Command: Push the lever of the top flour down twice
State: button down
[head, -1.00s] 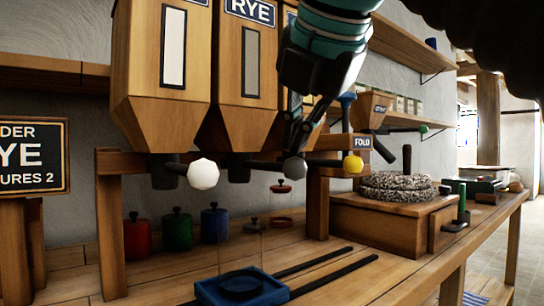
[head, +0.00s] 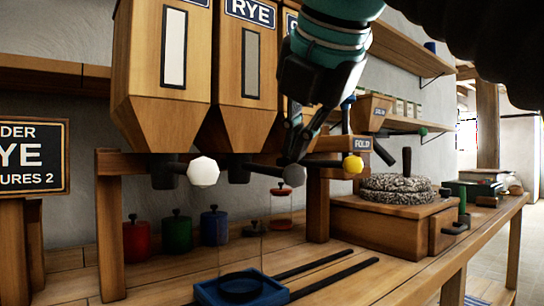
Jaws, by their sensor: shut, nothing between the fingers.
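A partly cut-off sign (head: 28,157) at left reads RYE and a 2. The middle wooden bin (head: 228,120) carries a RYE label (head: 250,12). From its dark spout (head: 238,168) a lever runs right to a grey knob (head: 293,175). My gripper (head: 290,156) is shut and empty, pointing down, with its fingertips at the top of the grey knob. They seem to touch it, and they hide part of the lever end. A clear container (head: 242,235) stands in a blue tray (head: 278,292) below the middle spout.
A white-knobbed lever (head: 203,171) is left of the grey one, and a yellow knob (head: 353,164) under a FOLD label is close on the right. A wooden post (head: 317,205) stands behind. Colored canisters (head: 176,230) line the wall. A millstone (head: 396,188) sits at right.

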aim_at(298, 167)
jog(key=shift+f+b, duration=1.45)
jog(key=shift+f, duration=0.5)
dwell(1.8)
jog(key=shift+r, duration=0.1)
dwell(0.5)
jog(key=shift+r+p, duration=2.9)
jog(key=shift+p, duration=0.3)
notch_tip(298, 167, up, 3)
jog(key=p, duration=0.3)
jog(key=shift+r, duration=1)
